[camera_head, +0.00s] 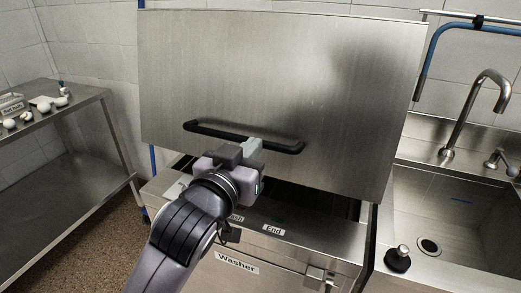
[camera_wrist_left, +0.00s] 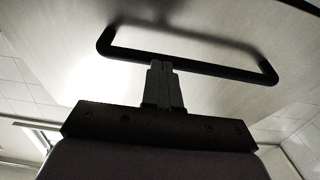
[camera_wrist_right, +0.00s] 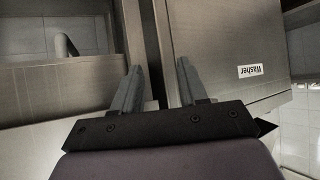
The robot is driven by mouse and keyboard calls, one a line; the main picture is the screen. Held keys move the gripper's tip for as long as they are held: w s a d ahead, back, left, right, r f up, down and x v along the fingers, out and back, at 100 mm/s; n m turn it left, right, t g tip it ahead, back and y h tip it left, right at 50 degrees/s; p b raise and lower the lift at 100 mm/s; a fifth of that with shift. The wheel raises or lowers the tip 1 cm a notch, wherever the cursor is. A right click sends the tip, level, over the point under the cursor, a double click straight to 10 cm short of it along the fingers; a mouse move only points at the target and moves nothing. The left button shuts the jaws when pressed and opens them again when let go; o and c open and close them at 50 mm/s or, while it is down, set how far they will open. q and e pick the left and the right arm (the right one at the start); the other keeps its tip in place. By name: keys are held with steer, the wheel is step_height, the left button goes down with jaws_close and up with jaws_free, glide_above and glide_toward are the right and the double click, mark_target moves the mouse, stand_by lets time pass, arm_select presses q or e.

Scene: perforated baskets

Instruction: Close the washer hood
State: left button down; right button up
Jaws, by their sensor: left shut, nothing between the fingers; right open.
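The washer hood (camera_head: 290,70) is a large steel panel with a black bar handle (camera_head: 215,133) across its lower part. Its bottom edge stands above the washer base (camera_head: 320,250), with a dark gap between them. My left gripper (camera_head: 252,146) is shut and empty, with its fingertips at the handle's middle. In the left wrist view, the shut fingers (camera_wrist_left: 160,72) reach the handle bar (camera_wrist_left: 200,70) from below; whether they touch it I cannot tell. My right gripper (camera_wrist_right: 158,75) is open and empty, in front of steel cabinet fronts with the "Washer" label (camera_wrist_right: 263,72).
A steel sink with a tap (camera_head: 470,105) stands to the right of the washer, with a black knob (camera_head: 398,258) at its front. A steel table (camera_head: 60,115) holding small white items stands at the left. Floor shows between table and washer.

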arm_select(q)
steer(key=w+f+t+b, duration=0.1)
steer(key=f+b, duration=0.3)
steer(key=b, duration=0.1)
steer(key=w+d+f+b, duration=0.1)
steer(key=f+b, duration=0.3)
steer(key=f, duration=0.1)
steer(key=w+f+t+h+b, duration=0.1)
steer(key=w+f+b, duration=0.1)
steer(key=f+b, duration=0.2)
steer(key=shift+d+f+t+b, duration=0.2)
steer(key=shift+t+b, duration=0.1)
steer(key=shift+b, duration=0.55)
steer(key=shift+w+f+b, duration=0.1)
steer(key=shift+f+b, duration=0.25)
steer(key=shift+b, duration=0.15)
steer(key=shift+d+f, duration=0.1)
steer(key=shift+f, duration=0.05)
